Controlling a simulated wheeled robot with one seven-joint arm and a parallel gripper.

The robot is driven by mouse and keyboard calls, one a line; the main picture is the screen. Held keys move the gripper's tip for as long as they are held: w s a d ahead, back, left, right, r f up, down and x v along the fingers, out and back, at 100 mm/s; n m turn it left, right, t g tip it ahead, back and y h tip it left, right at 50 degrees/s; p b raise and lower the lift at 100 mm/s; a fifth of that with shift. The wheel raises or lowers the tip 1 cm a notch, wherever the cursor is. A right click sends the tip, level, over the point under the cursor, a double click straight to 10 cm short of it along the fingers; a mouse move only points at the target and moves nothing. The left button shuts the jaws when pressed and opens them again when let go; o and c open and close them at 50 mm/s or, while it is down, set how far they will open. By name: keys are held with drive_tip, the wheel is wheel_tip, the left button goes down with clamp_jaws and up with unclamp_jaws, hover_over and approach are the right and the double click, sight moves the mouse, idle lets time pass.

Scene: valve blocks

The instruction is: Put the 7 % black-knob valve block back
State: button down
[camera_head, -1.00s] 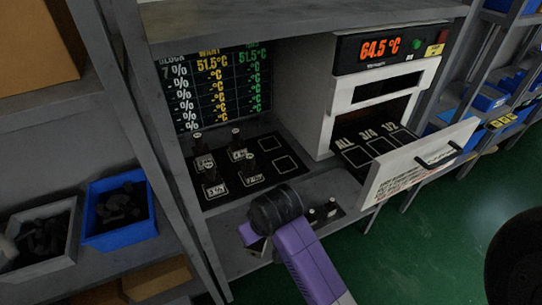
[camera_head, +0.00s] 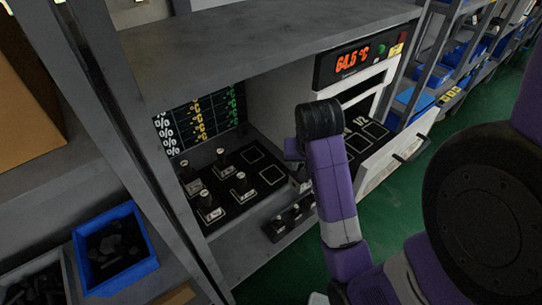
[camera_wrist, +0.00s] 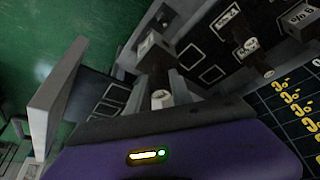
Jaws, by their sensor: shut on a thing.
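My gripper (camera_wrist: 165,92) is shut on the knob of a valve block (camera_wrist: 150,45), with the white knob cap close to the purple gripper body and the block base farther out. Its label is not readable. In the head view my gripper (camera_head: 297,165) is just right of the black mat (camera_head: 262,190), in front of the oven-like unit; the held block is mostly hidden by my wrist. Several labelled valve blocks with black knobs stand on the mat, including one at front right (camera_head: 240,186) and one at front left (camera_head: 208,207). Two outlined squares on the mat's right side are bare.
A small rack (camera_head: 290,219) with several knobs lies at the shelf's front. The white unit (camera_head: 385,75) reads 64.5 °C; its front drawer (camera_head: 395,150) stands open to the right. A shelf board (camera_head: 260,45) is overhead. A blue bin (camera_head: 115,250) is at lower left.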

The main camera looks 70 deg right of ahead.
drive_tip(key=w+d, duration=0.7)
drive_tip(key=w, duration=0.4)
wheel_tip(320, 180, down, 7)
drive_tip(key=p, duration=0.2)
drive_tip(key=shift+w, duration=0.1)
drive_tip(key=c, duration=1.1)
unclamp_jaws()
drive_tip(key=shift+f, duration=0.1)
drive_tip(key=shift+c, duration=0.2)
